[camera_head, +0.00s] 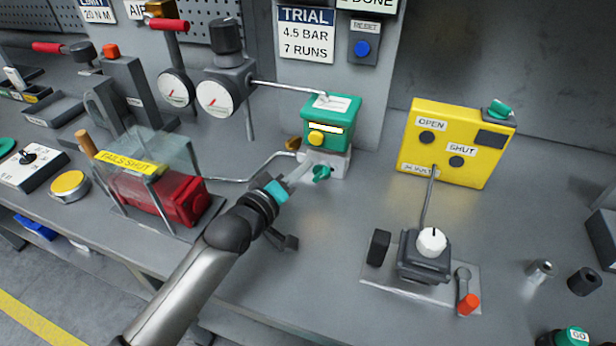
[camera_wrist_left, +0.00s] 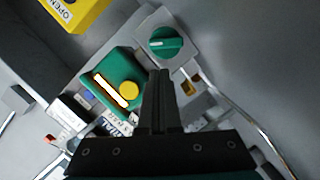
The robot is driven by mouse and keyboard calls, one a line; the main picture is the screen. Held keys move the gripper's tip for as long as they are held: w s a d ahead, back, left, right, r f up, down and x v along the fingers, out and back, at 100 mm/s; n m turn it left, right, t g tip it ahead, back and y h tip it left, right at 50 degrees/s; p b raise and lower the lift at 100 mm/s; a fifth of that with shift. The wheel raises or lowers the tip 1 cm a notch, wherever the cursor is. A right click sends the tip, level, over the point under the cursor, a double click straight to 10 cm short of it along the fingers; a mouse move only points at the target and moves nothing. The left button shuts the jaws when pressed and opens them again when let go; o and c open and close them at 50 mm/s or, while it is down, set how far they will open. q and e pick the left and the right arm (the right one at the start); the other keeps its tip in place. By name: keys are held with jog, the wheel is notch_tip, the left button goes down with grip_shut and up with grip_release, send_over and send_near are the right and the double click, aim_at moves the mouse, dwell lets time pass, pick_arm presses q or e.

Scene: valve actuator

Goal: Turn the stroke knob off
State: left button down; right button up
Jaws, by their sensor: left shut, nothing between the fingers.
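A green knob (camera_head: 321,173) sits on the pale block under a teal box (camera_head: 331,124) with a yellow button. In the left wrist view the knob (camera_wrist_left: 165,43) is round, with a white mark pointing sideways. No label naming it as the stroke knob is readable. My left gripper (camera_head: 305,169) is shut and empty beside this knob, to its left. In the left wrist view its fingertips (camera_wrist_left: 160,74) lie just short of the knob, and I cannot tell whether they touch. My right gripper is not in view.
A yellow box (camera_head: 455,168) marked OPEN and SHUT stands at the right, with another green knob (camera_head: 498,108) on top. A white knob (camera_head: 432,241) sits on a dark block in front. A red actuator (camera_head: 180,203) stands left, near my arm. Thin pipes run beside the teal box.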

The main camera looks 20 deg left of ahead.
pick_arm(q)
jog(key=shift+d+f, duration=0.5)
jog(key=shift+d, duration=0.25)
jog(key=shift+d+m+p, duration=0.2)
jog(key=shift+m+p, duration=0.1)
jog(key=shift+p, duration=0.25)
jog(key=shift+s, duration=0.1)
